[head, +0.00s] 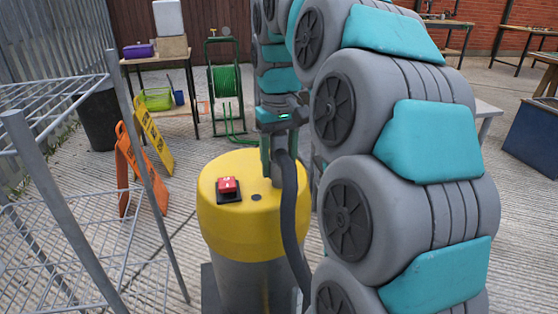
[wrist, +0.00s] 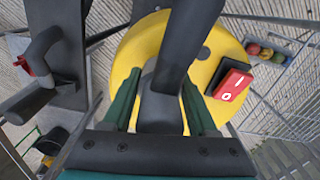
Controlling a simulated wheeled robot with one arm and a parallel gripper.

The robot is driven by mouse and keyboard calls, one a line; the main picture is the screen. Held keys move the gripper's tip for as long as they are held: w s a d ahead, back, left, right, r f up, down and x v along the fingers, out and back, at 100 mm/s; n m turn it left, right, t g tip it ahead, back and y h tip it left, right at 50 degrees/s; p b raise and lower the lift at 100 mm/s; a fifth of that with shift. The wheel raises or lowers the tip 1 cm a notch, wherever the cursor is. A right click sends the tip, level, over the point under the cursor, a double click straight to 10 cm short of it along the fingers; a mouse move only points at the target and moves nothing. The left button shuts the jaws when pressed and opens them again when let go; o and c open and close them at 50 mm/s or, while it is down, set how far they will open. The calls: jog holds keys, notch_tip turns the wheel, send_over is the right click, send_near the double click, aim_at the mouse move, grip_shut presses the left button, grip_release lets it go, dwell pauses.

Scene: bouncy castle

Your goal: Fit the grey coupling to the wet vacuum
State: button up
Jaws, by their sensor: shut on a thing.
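The wet vacuum (head: 235,240) stands upright ahead of me, with a yellow lid, a grey body and a red switch (head: 228,186). A dark round spot, perhaps an opening (head: 256,197), shows on the lid; in the wrist view (wrist: 203,53) it lies beyond the coupling. My gripper (head: 279,150) is above the lid's far right part. In the wrist view its green fingers are shut on the grey coupling (wrist: 159,108). A dark hose (head: 291,215) runs from the coupling down past the lid's right side. I cannot tell whether the coupling touches the lid.
A wire rack (head: 92,205) stands close on the left. Orange (head: 138,168) and yellow (head: 152,136) folding signs stand behind it. A table (head: 160,60) and a green hose reel (head: 225,85) are at the back. A blue box (head: 532,140) is at right. My arm hides much of the right side.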

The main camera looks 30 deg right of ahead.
jog(key=shift+f+b, duration=0.5)
jog(key=shift+f, duration=0.75)
dwell(0.8)
jog(key=o, duration=1.3)
jog(key=shift+o, duration=0.2)
jog(key=shift+r, duration=0.1)
